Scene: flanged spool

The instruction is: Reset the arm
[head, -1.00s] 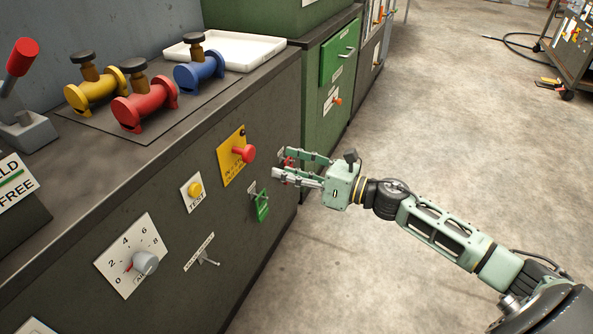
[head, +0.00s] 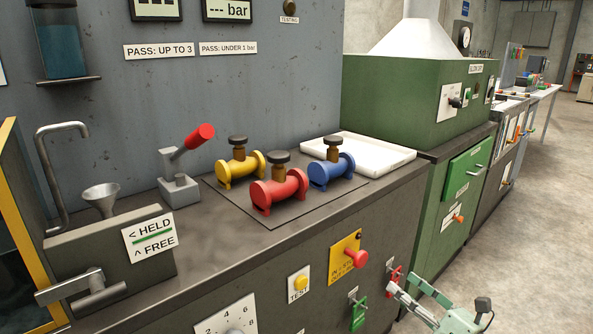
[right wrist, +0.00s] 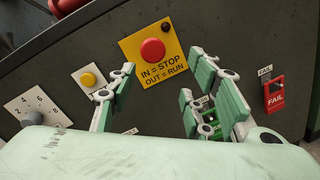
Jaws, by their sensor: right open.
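My right gripper (head: 403,283) is at the lower right of the head view, in front of the bench's dark front panel. Its fingers are apart with nothing between them; most of its arm is out of frame. In the right wrist view the open fingers (right wrist: 160,78) point at the panel, below and beside the red push button (right wrist: 152,50) on a yellow plate reading "IN = STOP, OUT = RUN". That button (head: 357,257) stands out from the panel in the head view, apart from the fingers. My left gripper is not in view.
Red FAIL tag (right wrist: 274,93) and green tag (head: 359,313) hang on the panel near the gripper. A yellow TEST button (head: 299,284) and dial (head: 225,320) are left. Yellow (head: 240,168), red (head: 279,190) and blue (head: 331,170) spools stand on top beside a white tray (head: 397,157).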

